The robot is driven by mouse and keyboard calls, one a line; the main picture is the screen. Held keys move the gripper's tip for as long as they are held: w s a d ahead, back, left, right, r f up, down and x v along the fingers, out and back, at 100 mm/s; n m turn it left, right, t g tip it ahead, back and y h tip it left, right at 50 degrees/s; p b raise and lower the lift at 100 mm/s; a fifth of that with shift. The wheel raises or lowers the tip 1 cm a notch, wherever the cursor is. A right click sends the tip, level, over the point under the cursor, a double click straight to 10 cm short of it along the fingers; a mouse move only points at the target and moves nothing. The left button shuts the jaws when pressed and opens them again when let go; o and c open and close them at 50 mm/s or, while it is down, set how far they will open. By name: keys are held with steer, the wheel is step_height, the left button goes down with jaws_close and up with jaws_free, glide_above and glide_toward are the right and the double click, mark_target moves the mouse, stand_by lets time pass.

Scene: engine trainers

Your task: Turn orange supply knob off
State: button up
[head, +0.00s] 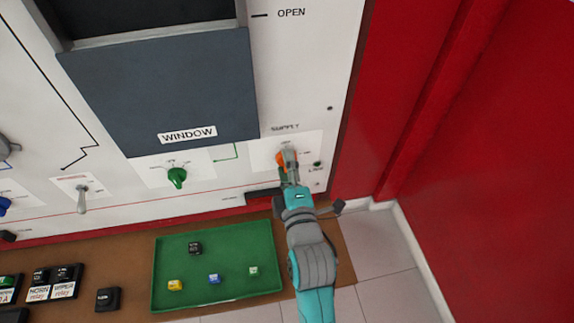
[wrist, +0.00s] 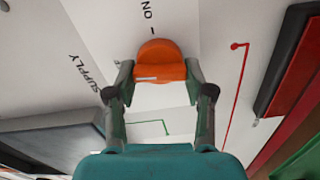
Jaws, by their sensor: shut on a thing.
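The orange supply knob (head: 287,156) sits on a white plate under the word SUPPLY on the panel, at the lower right in the head view. In the wrist view the orange knob (wrist: 160,62) is between the two fingertips. My gripper (wrist: 160,80) is shut on the knob, with a finger on each side of it. A white mark shows on the knob's near face. The word ON and a short line are printed beyond it in the wrist view. In the head view my gripper (head: 288,165) covers part of the knob, and the small labels around it are too small to read.
A green knob (head: 177,177) and a toggle switch (head: 82,195) are on the panel to the left. A grey window (head: 160,90) is above. A red wall (head: 480,150) rises at the right.

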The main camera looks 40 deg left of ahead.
steer(key=shift+f+n, duration=0.1)
steer(key=shift+n, duration=1)
steer(key=o, duration=1.2)
steer(key=shift+c, duration=0.2)
steer(key=shift+s, duration=0.1)
steer(key=v, duration=1.2)
